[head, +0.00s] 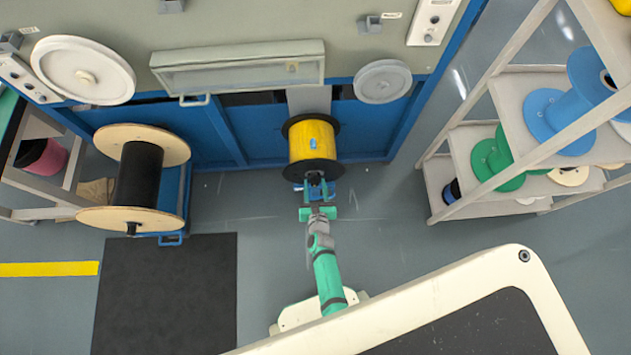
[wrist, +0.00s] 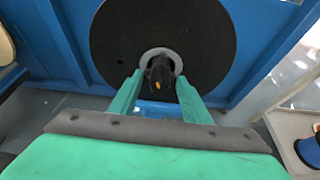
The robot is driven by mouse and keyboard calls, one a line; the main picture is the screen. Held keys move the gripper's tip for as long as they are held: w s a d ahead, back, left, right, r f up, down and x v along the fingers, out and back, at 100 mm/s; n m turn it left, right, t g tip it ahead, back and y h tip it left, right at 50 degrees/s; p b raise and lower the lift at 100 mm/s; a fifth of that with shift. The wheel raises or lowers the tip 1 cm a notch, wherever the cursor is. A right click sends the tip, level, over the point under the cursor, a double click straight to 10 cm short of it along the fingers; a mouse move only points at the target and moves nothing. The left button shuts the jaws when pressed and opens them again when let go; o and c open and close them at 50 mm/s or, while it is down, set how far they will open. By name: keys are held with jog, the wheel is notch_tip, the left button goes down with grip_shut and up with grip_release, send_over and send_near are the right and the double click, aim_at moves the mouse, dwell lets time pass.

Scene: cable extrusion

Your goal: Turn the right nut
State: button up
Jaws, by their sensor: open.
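The yellow cable spool (head: 313,141) with black flanges sits at the machine's blue base. In the wrist view its black flange (wrist: 205,40) faces me, with a light grey ring (wrist: 148,55) at its centre. A dark nut or shaft end (wrist: 160,72) with a small orange mark sticks out of that ring. My gripper (wrist: 158,84) is open, one green finger on each side of the dark piece. Gaps show between the fingers and the piece; I cannot tell how deep it lies between them. In the head view my gripper (head: 316,186) is at the spool's near flange.
A black cable spool (head: 139,185) with wooden flanges stands at the left, near a dark floor mat (head: 165,295). A shelf rack (head: 470,150) with blue and green spools stands at the right. Grey floor (head: 390,220) is free between my arm and the rack.

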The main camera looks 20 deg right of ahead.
jog(key=c, duration=1)
jog(key=shift+c, duration=0.2)
